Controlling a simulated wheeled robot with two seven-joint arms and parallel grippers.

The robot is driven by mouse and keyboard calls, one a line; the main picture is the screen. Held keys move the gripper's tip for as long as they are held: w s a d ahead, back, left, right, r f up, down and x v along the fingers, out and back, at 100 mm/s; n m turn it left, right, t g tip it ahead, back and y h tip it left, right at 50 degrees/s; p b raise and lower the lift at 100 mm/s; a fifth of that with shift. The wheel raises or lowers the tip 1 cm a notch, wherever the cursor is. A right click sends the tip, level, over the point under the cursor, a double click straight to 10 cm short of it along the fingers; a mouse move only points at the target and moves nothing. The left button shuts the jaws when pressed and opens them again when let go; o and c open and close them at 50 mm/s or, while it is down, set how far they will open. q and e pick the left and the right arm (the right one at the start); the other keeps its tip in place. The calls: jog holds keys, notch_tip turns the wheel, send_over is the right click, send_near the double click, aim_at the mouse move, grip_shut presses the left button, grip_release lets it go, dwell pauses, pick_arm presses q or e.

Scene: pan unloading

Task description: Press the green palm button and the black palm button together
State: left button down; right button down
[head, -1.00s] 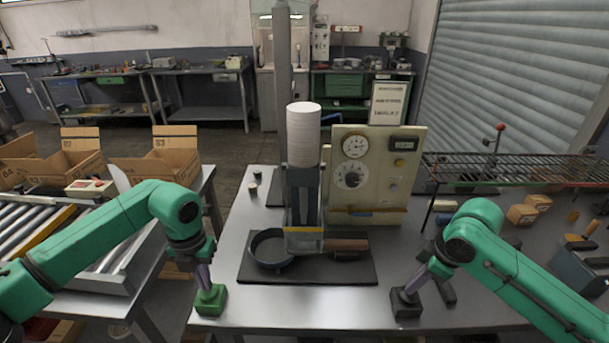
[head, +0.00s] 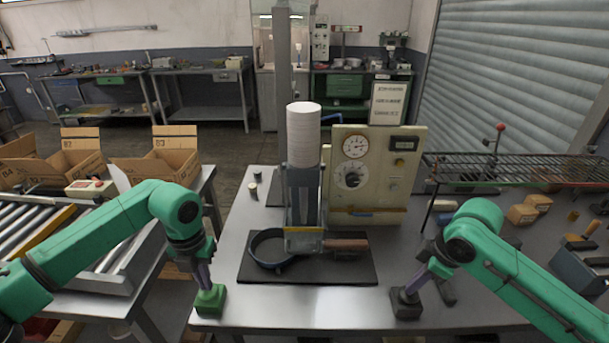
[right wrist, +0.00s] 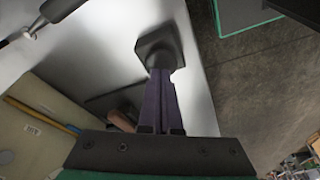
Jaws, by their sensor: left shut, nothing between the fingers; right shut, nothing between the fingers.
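The green palm button (head: 208,302) stands at the front left corner of the metal table. My left gripper (head: 206,286) points down with its fingers shut and empty, its tips at the top of the green button. The black palm button (head: 406,306) stands near the table's front edge to the right, and it also shows in the right wrist view (right wrist: 158,46). My right gripper (head: 408,288) is shut and empty, its tips at the top of the black button (right wrist: 158,72). The fingertips hide part of each button top, so I cannot tell how far either is pressed.
A dark mat (head: 308,281) between the buttons holds a round pan (head: 268,264) with a brown handle, under a press with a white cylinder (head: 303,135). A gauge panel (head: 375,175) stands behind. A wire rack (head: 510,168) is at right; a roller conveyor (head: 35,225) is at left.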

dwell(0.4)
